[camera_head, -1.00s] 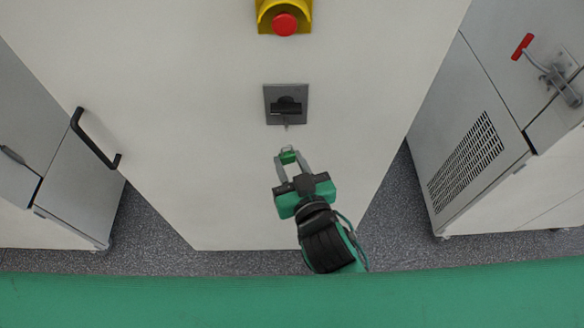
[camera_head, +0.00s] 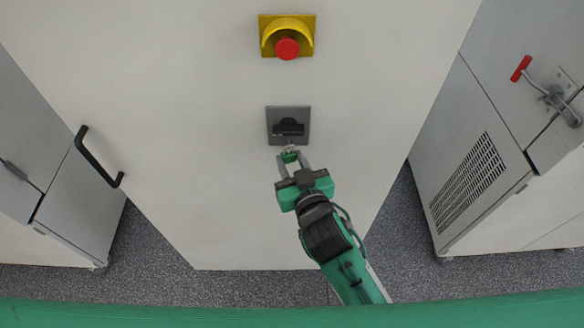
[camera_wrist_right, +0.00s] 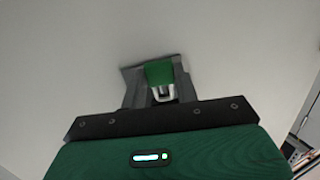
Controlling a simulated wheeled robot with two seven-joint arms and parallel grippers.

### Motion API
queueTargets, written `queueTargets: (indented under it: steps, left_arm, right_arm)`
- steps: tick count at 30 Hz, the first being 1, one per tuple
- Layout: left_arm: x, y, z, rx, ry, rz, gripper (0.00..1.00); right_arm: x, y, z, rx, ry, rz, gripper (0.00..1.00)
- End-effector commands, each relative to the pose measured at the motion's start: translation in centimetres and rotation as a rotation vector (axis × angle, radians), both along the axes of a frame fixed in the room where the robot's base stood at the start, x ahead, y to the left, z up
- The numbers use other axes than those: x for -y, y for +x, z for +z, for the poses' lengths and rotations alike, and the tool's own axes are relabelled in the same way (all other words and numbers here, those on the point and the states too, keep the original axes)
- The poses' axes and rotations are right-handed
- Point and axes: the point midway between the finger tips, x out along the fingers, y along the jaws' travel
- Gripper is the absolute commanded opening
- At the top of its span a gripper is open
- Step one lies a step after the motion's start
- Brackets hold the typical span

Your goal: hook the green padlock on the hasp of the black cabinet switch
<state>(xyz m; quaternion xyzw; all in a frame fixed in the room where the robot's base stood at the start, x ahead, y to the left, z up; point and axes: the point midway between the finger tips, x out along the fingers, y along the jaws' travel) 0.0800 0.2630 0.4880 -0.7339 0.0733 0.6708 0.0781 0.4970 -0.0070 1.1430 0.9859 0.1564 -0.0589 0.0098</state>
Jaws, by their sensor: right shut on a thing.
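The black cabinet switch (camera_head: 289,126) is a dark knob on a grey square plate on the white cabinet front. Its hasp is a small piece at the plate's lower edge, too small to make out clearly. My right gripper (camera_head: 291,157) is just below the switch, shut on the green padlock (camera_head: 289,157). In the right wrist view the green padlock (camera_wrist_right: 159,73) sits between the fingers, with a pale metal part near it. I cannot tell whether the shackle touches the hasp. My left gripper is not in view.
A red emergency button on a yellow housing (camera_head: 287,38) is above the switch. A black handle (camera_head: 98,157) is on the left of the cabinet front. A red-tipped latch (camera_head: 545,88) is on the grey cabinet at right. The white panel around the switch is clear.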

Motion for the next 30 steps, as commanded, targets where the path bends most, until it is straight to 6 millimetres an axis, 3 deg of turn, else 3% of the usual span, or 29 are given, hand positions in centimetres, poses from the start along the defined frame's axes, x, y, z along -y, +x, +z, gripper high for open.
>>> queueTargets:
  steps: [8,15,30]
  left_arm:
    - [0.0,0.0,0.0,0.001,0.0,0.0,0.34]
    - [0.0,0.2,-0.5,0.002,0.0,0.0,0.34]
    - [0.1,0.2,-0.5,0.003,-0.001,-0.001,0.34]
  right_arm:
    - [0.0,1.6,0.0,0.002,0.001,0.0,0.14]
    - [0.0,1.8,-0.9,0.0,0.001,-0.001,0.14]
    - [0.0,1.8,-1.0,0.001,0.001,0.0,0.14]
